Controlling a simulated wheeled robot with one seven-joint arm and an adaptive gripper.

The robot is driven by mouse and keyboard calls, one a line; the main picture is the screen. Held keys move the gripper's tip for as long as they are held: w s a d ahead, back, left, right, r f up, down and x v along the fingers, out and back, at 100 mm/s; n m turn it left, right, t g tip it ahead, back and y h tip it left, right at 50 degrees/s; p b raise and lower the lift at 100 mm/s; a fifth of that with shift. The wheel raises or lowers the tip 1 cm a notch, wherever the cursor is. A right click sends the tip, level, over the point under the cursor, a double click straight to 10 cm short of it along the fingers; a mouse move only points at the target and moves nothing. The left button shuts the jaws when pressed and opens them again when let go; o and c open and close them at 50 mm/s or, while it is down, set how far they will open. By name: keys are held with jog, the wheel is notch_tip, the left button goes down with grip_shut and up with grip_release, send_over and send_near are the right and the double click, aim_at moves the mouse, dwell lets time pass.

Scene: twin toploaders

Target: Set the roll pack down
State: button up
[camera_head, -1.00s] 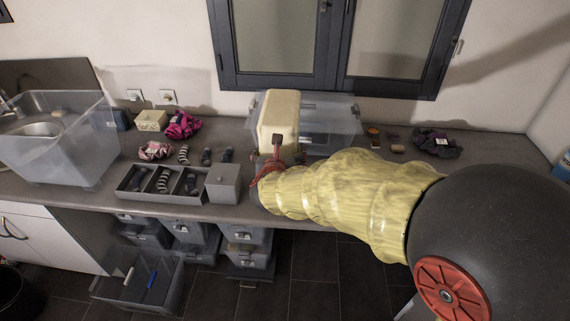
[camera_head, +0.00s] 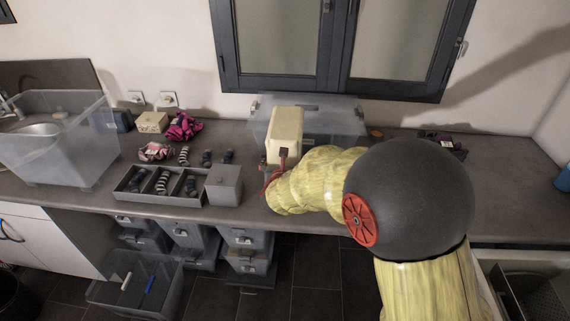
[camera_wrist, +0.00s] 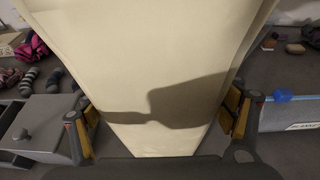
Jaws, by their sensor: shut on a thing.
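The roll pack seems to be the tall cream block (camera_head: 285,130), held upright over the counter in front of a clear lidded bin. In the wrist view the pack (camera_wrist: 150,60) fills the middle. My gripper (camera_wrist: 162,118) is shut on it, with one finger against each side. In the head view my arm hides most of the gripper and the pack's lower end. I cannot tell whether the pack touches the counter.
The clear bin (camera_head: 335,122) stands behind the pack. A grey box (camera_head: 224,186) and a divided tray (camera_head: 140,198) with rolled socks lie left. A large clear tub (camera_head: 60,150) stands further left. The counter (camera_head: 500,195) at the right is mostly bare.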

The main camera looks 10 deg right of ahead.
jog(key=shift+r, duration=0.15)
jog(key=o, duration=1.3)
jog(key=shift+f, duration=0.25)
jog(key=o, duration=0.4)
jog(key=shift+r, duration=0.15)
